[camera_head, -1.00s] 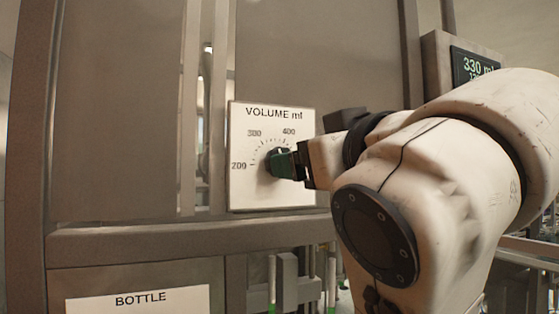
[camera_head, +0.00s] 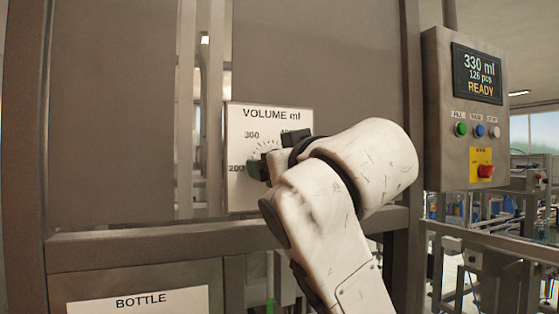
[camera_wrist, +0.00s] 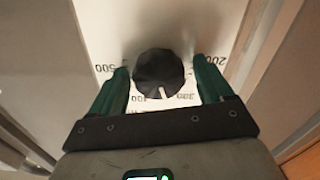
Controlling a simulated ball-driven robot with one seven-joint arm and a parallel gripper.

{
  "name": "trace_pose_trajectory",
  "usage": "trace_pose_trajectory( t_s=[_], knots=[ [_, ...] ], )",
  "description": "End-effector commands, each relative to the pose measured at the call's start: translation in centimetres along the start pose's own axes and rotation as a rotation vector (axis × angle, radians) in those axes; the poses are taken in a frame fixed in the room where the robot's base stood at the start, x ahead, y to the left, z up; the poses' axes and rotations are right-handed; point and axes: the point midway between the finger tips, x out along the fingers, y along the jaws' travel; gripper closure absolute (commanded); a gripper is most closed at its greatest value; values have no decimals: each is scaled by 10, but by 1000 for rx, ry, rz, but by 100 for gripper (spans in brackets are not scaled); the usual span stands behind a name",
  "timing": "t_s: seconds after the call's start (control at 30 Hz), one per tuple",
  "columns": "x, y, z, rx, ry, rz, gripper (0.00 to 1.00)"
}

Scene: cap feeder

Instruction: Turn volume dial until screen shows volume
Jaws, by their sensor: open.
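The volume dial (camera_wrist: 158,77) is a black ribbed knob with a white pointer mark, seen in the wrist view between 300 and 400 on the scale. It sits on the white "VOLUME ml" plate (camera_head: 236,122). In the head view my gripper and arm hide the dial. My gripper (camera_wrist: 162,70) is open, with one green finger on each side of the dial. Small gaps seem to show between fingers and dial; contact is hard to tell. The screen (camera_head: 478,73) reads 330 ml, 126 pcs, READY.
The control box (camera_head: 434,110) at right carries green, blue and white buttons and a red emergency button (camera_head: 486,171) on yellow. Metal frame posts and a cross rail (camera_head: 150,240) surround the plate. A "BOTTLE" label (camera_head: 138,301) is below.

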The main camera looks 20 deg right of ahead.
Motion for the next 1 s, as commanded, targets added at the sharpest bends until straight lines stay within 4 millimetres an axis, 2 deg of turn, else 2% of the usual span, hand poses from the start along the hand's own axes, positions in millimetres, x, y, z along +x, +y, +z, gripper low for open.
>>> trace_pose_trajectory(
  t_s=[0.13, 0.67, 1.0],
  knots=[
    [0, 0, 0, 0, 0, 0, 20],
    [0, 0, 0, 0, 0, 0, 71],
    [0, 0, 0, -49, 0, 0, 72]
  ],
)
